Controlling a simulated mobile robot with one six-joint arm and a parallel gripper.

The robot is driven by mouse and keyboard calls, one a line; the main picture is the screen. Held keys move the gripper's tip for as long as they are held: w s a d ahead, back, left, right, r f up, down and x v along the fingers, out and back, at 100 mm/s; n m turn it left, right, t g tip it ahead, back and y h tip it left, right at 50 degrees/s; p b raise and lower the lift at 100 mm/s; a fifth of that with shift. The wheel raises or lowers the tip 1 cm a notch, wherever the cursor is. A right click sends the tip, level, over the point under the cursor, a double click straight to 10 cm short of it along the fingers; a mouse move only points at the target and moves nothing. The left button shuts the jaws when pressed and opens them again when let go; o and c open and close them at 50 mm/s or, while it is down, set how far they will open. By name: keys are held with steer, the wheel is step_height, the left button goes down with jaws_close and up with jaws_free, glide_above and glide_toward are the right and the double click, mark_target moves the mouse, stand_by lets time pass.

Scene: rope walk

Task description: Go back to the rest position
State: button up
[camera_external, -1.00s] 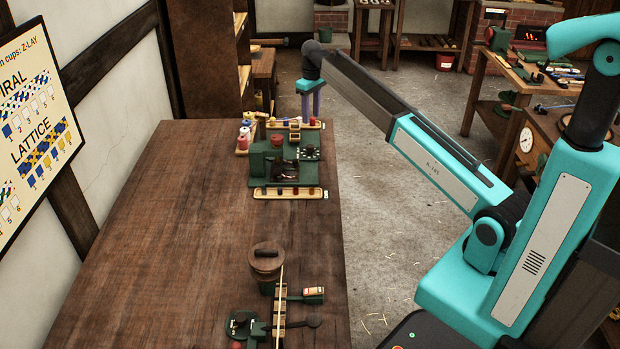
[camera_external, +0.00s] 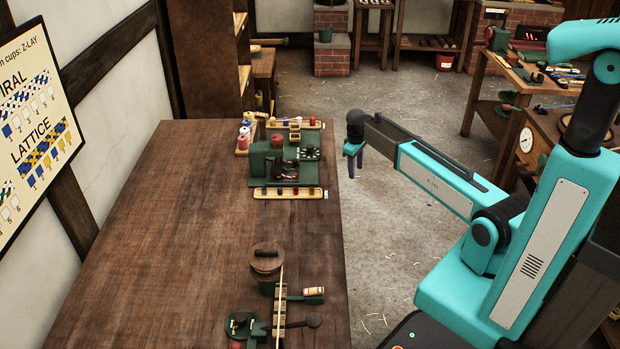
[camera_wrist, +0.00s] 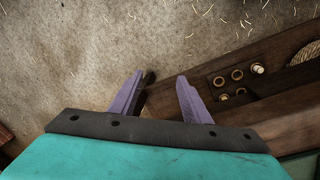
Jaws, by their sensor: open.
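My gripper (camera_external: 351,165) hangs with its purple fingers pointing down, just right of the wooden table's right edge, over the floor. In the wrist view my gripper (camera_wrist: 155,98) shows two purple fingers spread apart with nothing between them. The arm reaches left from its teal upright at the right of the external view.
The table (camera_external: 160,220) carries a green machine (camera_external: 268,158), a wooden strip with pegs (camera_external: 288,193), a lidded brown pot (camera_external: 267,262) and a green tool (camera_external: 240,325) near the front. A workbench (camera_external: 490,82) stands at the back right. Floor between them is clear.

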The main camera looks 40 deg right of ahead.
steer(key=s+a+f+g+y, duration=0.1)
steer(key=s+a+f, duration=0.6)
steer(key=s+f, duration=0.25)
steer(key=s+a+f+g, duration=0.2)
steer(key=s+a+f, duration=0.5)
steer(key=s+f, duration=0.25)
steer(key=s+a+f+g, duration=0.1)
steer(key=s+a+f, duration=0.2)
steer(key=s, duration=0.4)
steer(key=s+a+f+m+g, duration=0.1)
steer(key=s+a+f, duration=0.1)
steer(key=s, duration=0.5)
steer(key=s+a+f+g+p, duration=0.1)
steer(key=s+a+f, duration=0.2)
steer(key=s, duration=0.5)
steer(key=shift+a+f+m, duration=0.35)
steer(key=shift+f+m, duration=0.05)
steer(key=shift+f, duration=0.15)
